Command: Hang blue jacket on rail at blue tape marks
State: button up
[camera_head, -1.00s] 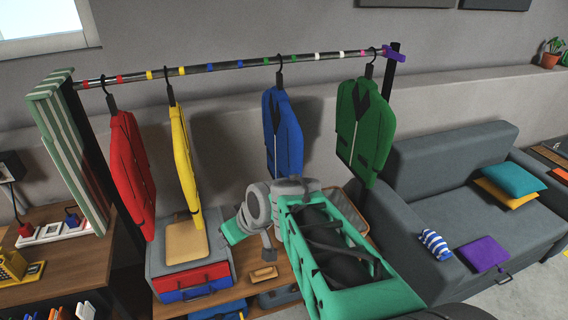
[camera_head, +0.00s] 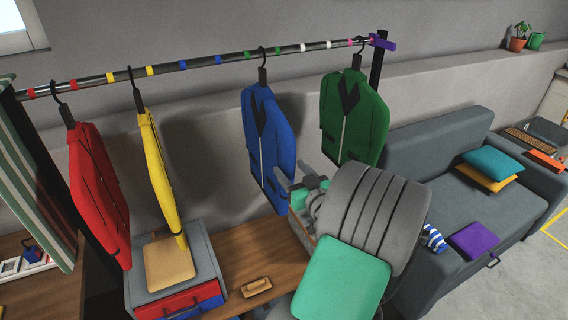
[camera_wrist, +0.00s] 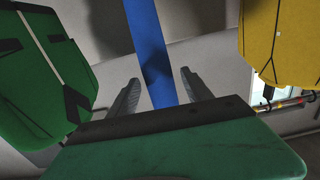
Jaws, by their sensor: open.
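The blue jacket (camera_head: 268,145) hangs on a black hanger from the metal rail (camera_head: 205,61). Its hook is over the rail between the two green tape marks (camera_head: 247,55). Two blue tape marks (camera_head: 183,64) lie on the rail to the left, between the yellow marks and the green ones. My gripper (camera_head: 293,176) is at the blue jacket's lower right side, partly hidden by my arm. In the wrist view, my gripper (camera_wrist: 160,92) is open, and the blue jacket (camera_wrist: 148,40) shows as a narrow edge between its fingers. I cannot tell whether they touch it.
A red jacket (camera_head: 98,190) and a yellow jacket (camera_head: 163,175) hang to the left, and a green jacket (camera_head: 355,120) hangs close on the right. A bench with a grey case (camera_head: 205,260) stands below. A grey sofa (camera_head: 440,160) is at the right.

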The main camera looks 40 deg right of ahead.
aim_at(280, 153)
jog(key=shift+w+d+r, duration=0.1)
jog(key=shift+w+r, duration=0.3)
jog(key=shift+w, duration=0.15)
jog(key=p+x, duration=0.3)
jog(key=x, duration=0.3)
jog(key=shift+w+d, duration=0.3)
jog(key=shift+w, duration=0.2)
jog(key=shift+f, duration=0.1)
grip_shut()
